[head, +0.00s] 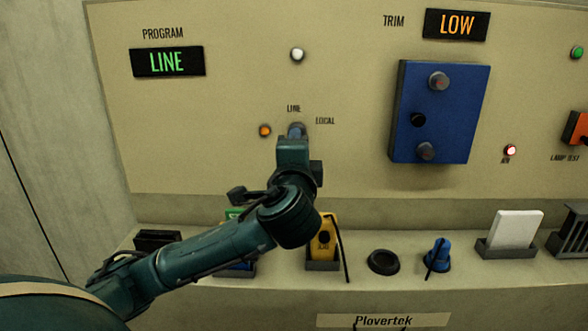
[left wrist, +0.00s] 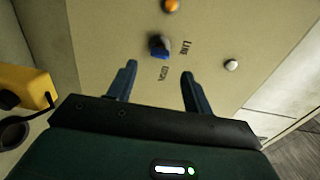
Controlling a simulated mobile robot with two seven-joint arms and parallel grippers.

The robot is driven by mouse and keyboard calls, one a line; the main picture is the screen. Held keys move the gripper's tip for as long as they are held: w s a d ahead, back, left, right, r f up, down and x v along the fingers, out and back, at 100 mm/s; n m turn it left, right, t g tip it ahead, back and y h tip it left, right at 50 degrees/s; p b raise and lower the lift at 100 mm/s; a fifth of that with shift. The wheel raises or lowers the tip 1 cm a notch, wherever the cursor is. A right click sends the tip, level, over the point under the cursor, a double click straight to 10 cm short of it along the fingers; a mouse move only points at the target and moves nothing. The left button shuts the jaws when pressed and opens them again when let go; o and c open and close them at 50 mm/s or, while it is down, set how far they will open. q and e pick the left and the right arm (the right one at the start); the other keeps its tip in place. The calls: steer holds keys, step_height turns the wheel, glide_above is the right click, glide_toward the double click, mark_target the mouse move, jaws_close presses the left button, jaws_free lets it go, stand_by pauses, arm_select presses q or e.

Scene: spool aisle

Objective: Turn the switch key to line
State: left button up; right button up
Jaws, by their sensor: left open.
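The switch key (head: 297,130) is a small dark knob on the beige panel, under the LINE label and left of LOCAL. The left wrist view shows its blue grip (left wrist: 160,52) in a dark collar; I cannot tell which label it points to. My left gripper (head: 295,148) is in front of the panel just below the key, and its fingertips are hidden in the head view. In the left wrist view my left gripper (left wrist: 158,69) is open and empty, with the key beyond the fingertips and apart from them. My right gripper is not in view.
The PROGRAM display (head: 167,62) reads LINE in green. An orange lamp (head: 265,130) sits left of the key, and a white button (head: 297,54) above it. A blue box (head: 440,110) stands out on the right. The ledge below holds a yellow device (head: 328,238) and a blue plug (head: 438,255).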

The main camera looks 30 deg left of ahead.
arm_select(q)
steer(key=v, duration=0.6)
steer(key=shift+w+f, duration=0.1)
stand_by(0.3)
